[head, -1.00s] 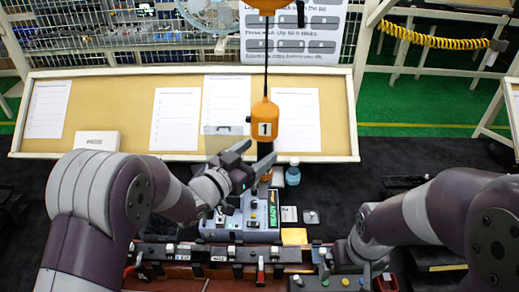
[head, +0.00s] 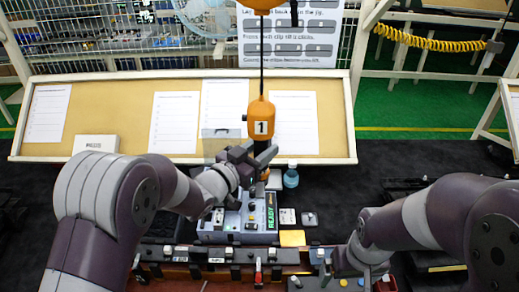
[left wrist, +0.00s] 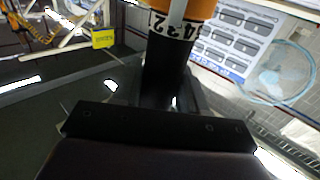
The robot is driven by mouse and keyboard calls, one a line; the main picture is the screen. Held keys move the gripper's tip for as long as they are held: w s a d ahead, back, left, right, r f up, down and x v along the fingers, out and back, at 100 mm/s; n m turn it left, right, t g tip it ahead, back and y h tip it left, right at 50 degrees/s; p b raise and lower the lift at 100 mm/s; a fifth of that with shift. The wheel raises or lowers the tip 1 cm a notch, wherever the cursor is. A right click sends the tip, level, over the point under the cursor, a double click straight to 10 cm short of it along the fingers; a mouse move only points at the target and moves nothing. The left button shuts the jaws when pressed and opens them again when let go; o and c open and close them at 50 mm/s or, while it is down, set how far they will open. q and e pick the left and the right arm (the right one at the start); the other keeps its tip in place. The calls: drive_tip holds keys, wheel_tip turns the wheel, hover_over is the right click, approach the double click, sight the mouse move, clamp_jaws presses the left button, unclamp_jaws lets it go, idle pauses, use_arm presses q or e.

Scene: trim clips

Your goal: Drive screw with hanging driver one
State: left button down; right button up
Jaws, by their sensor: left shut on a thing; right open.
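The hanging driver (head: 261,118) is orange with a black lower body and a white label reading 1. It hangs on a dark cable in the middle of the head view. My left gripper (head: 258,158) is shut on its black lower body. In the left wrist view the driver's black body (left wrist: 167,72) stands between the fingers, below an orange collar with numbers. The driver's tip is hidden. My right gripper (head: 345,262) is low at the right of the bench fixture, partly hidden by its own arm. No screw can be made out.
A grey control box (head: 240,222) with a green READY display sits just below the driver. A rail with several clips (head: 215,256) runs along the front. A small bottle (head: 291,176) and a yellow pad (head: 292,238) are close by. A pinboard (head: 110,135) stands behind.

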use_arm(q)
drive_tip(key=w+a+p, duration=0.1)
drive_tip(key=w+a, duration=0.2)
drive_tip(key=a, duration=0.4)
drive_tip(key=w+a, duration=0.4)
drive_tip(key=a, duration=0.4)
wheel_tip(320, 180, down, 19)
drive_tip(key=b, duration=1.4)
drive_tip(key=shift+s+d, duration=0.25)
drive_tip(key=shift+f+b, duration=0.2)
drive_tip(key=shift+b, duration=0.25)
wheel_tip(320, 180, up, 6)
drive_tip(key=p, duration=0.4)
drive_tip(key=shift+r+p, duration=0.15)
drive_tip(key=shift+p, duration=0.15)
